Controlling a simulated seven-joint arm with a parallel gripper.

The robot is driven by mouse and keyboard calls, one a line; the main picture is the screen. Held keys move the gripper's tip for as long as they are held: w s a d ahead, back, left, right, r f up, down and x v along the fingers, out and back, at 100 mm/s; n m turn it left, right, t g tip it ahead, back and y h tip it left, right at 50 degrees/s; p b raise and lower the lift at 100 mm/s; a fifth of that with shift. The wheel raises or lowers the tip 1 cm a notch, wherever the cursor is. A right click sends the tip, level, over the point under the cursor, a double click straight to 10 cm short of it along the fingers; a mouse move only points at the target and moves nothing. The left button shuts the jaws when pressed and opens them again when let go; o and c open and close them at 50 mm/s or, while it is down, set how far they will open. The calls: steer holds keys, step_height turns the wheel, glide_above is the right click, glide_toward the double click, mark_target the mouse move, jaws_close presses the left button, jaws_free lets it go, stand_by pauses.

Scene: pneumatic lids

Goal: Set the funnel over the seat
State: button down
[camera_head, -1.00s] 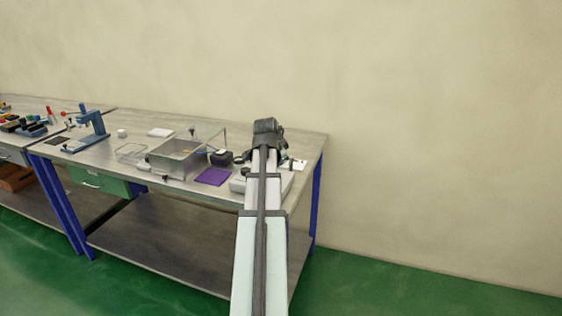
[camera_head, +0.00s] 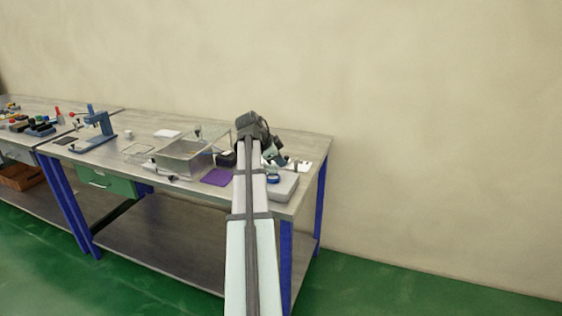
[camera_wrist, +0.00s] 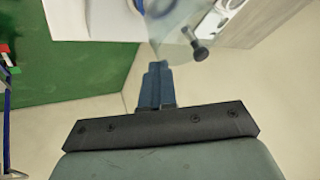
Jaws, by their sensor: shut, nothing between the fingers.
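My gripper (camera_wrist: 155,84) has blue fingers, shut and empty; in the head view the gripper (camera_head: 277,157) is over the right end of the bench. A clear, cone-like piece (camera_wrist: 172,30), which looks like the funnel, is just beyond the fingertips in the wrist view. I cannot tell whether they touch it. A white box (camera_head: 286,187) with a blue ring (camera_head: 273,178) on top is below the gripper in the head view. The box also shows at the top of the wrist view (camera_wrist: 108,22). I cannot tell for sure which part is the seat.
A white plate (camera_head: 304,166) with dark pieces lies behind the box; a black knob (camera_wrist: 200,50) shows near it. To the left are a purple mat (camera_head: 217,177), a clear-walled box (camera_head: 183,160) and a blue press (camera_head: 95,130). The bench's right edge is close.

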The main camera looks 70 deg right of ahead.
steer(key=w+d, duration=0.1)
steer(key=w+t, duration=0.1)
steer(key=w, duration=0.1)
steer(key=w+d+t+h, duration=0.1)
steer(key=w, duration=0.1)
steer(key=shift+w+d+n, duration=0.25)
steer(key=shift+d+n, duration=0.1)
steer(key=shift+n, duration=0.05)
steer(key=s+a+r+g+y, duration=0.1)
steer(key=s+a+r+g, duration=0.1)
steer(key=a+r, duration=0.6)
steer(key=shift+s+a+m, duration=0.2)
steer(key=shift+s+m, duration=0.2)
steer(key=shift+s, duration=0.45)
steer(key=shift+f, duration=0.1)
